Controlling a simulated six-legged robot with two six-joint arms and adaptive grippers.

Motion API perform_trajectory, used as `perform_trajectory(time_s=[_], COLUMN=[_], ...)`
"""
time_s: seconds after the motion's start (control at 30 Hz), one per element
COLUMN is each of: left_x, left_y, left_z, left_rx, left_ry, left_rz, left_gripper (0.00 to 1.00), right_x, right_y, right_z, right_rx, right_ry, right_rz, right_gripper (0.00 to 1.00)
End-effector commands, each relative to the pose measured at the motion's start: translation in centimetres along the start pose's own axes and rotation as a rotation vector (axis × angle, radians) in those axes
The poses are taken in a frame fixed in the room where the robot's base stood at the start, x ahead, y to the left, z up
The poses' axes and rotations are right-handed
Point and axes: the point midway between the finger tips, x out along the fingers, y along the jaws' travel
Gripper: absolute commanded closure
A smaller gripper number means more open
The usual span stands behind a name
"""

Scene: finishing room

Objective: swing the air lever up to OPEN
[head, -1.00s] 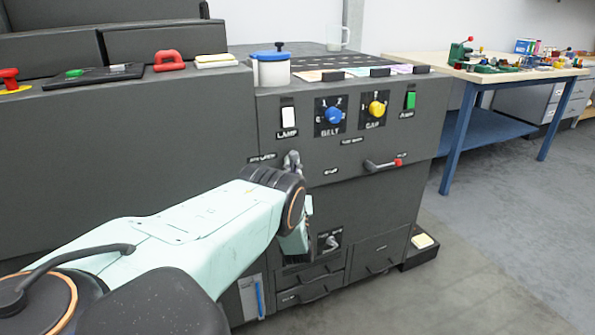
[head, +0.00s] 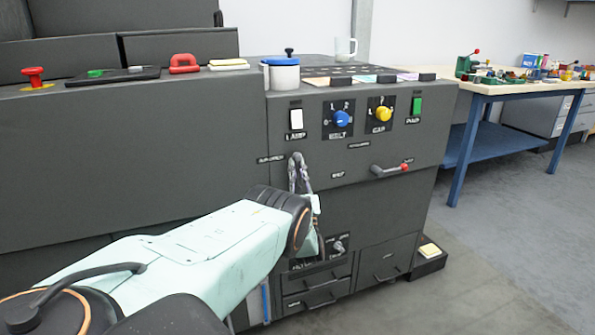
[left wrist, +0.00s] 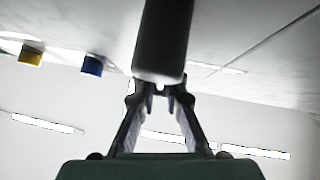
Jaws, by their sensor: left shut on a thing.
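My left gripper (head: 299,162) is at the front of the dark machine, below the white LAMP switch, with its fingers pointing up. In the left wrist view, its two fingers (left wrist: 160,88) are shut on a dark round bar (left wrist: 163,40), which I take to be the handle of the air lever. In the head view the gripper and my arm cover most of this lever, so its exact angle cannot be told. A small SHUT label (head: 338,174) is to the right of the fingers. My right gripper is not in view.
Above are the blue BELT knob (head: 341,118) and yellow GAP knob (head: 383,114). Drawers (head: 315,297) are below. A blue-legged workbench (head: 500,88) stands at the right. The floor (head: 490,240) in front is clear.

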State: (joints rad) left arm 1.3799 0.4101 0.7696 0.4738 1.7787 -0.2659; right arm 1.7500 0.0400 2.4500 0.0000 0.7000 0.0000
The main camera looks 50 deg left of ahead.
Motion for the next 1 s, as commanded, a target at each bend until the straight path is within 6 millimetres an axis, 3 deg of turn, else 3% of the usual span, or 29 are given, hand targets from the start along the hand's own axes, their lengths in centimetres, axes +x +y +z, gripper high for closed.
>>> perform_trajectory(time_s=[0.13, 0.17, 0.4, 0.77, 1.0], left_x=[-0.1, -0.1, -0.1, -0.5, -4.2], left_y=[0.0, 0.0, 0.0, 0.0, 0.1], left_z=[-0.1, -0.1, -0.2, -0.2, -0.1], left_rx=[-0.001, -0.001, -0.001, 0.000, 0.000], left_ry=[0.005, 0.005, 0.002, 0.000, -0.003], left_rz=[-0.001, -0.001, -0.001, 0.000, 0.003], left_gripper=[1.00, 0.87, 0.66, 0.65, 0.65], right_x=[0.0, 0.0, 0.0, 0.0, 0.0], right_y=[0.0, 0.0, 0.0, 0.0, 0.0], right_z=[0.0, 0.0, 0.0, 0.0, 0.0], right_rx=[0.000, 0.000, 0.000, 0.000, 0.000], right_ry=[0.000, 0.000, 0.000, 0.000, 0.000], right_rz=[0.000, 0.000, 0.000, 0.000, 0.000], right_gripper=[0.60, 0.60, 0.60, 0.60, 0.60])
